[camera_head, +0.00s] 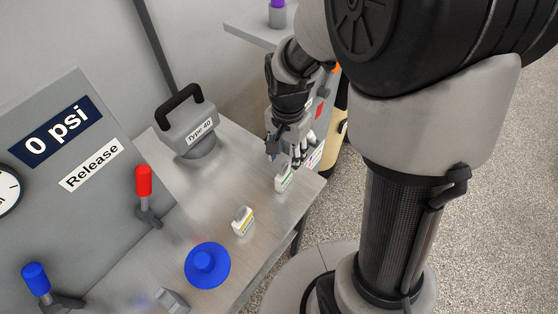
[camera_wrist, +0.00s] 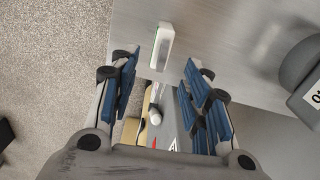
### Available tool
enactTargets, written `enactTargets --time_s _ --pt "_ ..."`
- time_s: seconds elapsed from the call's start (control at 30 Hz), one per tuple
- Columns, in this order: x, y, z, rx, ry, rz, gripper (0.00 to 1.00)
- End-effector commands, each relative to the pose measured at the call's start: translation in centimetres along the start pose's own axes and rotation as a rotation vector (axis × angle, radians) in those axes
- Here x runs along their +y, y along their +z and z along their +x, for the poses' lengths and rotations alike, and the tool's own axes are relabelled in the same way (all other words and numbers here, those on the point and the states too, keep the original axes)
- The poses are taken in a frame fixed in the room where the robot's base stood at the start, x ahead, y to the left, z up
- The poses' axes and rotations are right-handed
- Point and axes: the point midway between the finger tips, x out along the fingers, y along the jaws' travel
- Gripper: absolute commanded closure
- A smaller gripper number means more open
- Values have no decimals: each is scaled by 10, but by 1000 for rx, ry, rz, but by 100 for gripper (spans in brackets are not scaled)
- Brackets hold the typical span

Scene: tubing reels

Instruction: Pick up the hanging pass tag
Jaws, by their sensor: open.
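A small white tag-like block with a green band (camera_head: 284,179) stands on the metal bench near its right corner. It also shows in the wrist view (camera_wrist: 162,46), upper middle, close to the bench edge. I see nothing clearly hanging, and cannot tell if this is the pass tag. A similar white block with a yellow band (camera_head: 243,222) stands farther along the bench. My gripper (camera_head: 288,157) is just above and behind the green-banded block in the head view. In the wrist view my gripper (camera_wrist: 160,72) is open, its blue-padded fingers apart, the block beyond the fingertips.
A grey Type 40 unit (camera_head: 190,128) with a black handle stands on the bench. A blue round knob piece (camera_head: 208,266), a red lever (camera_head: 144,181) and a blue lever (camera_head: 36,279) are nearer. A yellow object (camera_head: 340,124) is past the bench edge.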

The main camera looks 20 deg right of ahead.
Motion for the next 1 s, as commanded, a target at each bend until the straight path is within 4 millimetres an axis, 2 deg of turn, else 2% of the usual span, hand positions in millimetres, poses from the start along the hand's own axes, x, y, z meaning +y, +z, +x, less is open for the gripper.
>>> enactTargets --time_s 0.03,0.2,0.47,0.8,1.0 --pt "1 1 15 -3 4 -1 57" --pt "0 1 41 -2 2 -1 57" --pt "0 2 54 -1 1 -2 57" --pt "0 8 99 -1 1 -1 57" --pt "0 8 100 0 -1 -1 57"
